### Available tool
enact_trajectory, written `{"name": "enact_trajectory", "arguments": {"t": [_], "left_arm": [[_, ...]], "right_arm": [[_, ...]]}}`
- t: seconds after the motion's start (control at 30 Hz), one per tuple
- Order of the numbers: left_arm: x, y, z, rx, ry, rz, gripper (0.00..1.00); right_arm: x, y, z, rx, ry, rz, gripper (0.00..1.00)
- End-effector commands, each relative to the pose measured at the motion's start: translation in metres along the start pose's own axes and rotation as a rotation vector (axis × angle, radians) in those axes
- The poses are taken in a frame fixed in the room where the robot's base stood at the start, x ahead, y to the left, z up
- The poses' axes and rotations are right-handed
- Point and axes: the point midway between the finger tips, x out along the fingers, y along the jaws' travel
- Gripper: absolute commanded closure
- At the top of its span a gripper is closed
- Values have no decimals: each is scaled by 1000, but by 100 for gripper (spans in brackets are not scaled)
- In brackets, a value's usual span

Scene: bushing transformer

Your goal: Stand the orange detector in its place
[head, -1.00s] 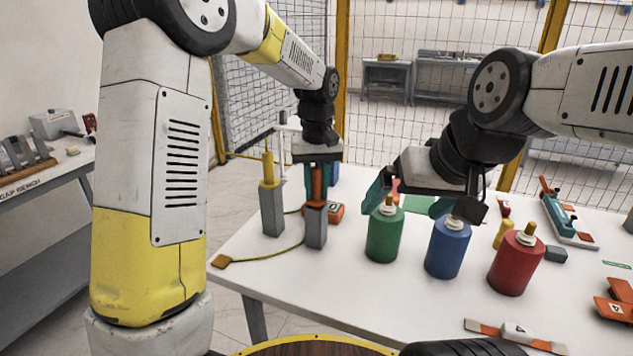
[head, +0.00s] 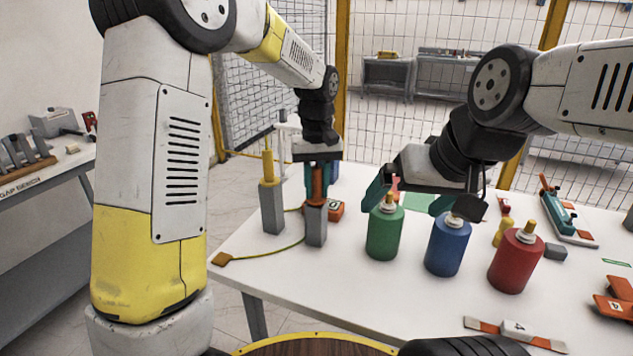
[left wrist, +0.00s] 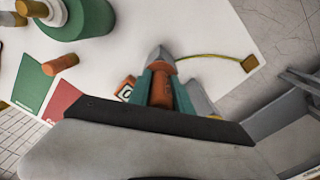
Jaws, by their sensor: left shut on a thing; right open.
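The orange detector (head: 317,184) is upright between the fingers of my left gripper (head: 316,192), which is shut on it. In the left wrist view the detector (left wrist: 161,88) shows between the teal fingers. Its lower end is at the top of a grey block-shaped holder (head: 316,228); I cannot tell how deep it sits. To the left, a yellow detector (head: 268,168) stands upright in a similar grey holder (head: 271,212). My right gripper (head: 418,200) is open and empty, with its fingers near the tops of the green and blue bottles.
Green (head: 384,235), blue (head: 447,247) and red (head: 516,263) bottles stand to the right on the white table (head: 330,285). A yellow cable (head: 270,254) runs across the table's left side. The front middle is clear.

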Motion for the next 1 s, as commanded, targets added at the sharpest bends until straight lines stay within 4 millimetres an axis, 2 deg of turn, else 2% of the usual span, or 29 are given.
{"name": "enact_trajectory", "arguments": {"t": [0.73,0.77,0.8,0.9,1.0], "left_arm": [[9,0,0,0,0,-1,100],[9,0,0,0,0,-1,73],[9,0,0,0,0,0,65],[9,0,0,0,0,0,50],[9,0,0,0,0,0,50]], "right_arm": [[0,0,0,0,0,0,0],[0,0,0,0,0,0,0],[0,0,0,0,0,0,0],[0,0,0,0,0,0,0],[0,0,0,0,0,0,0]]}}
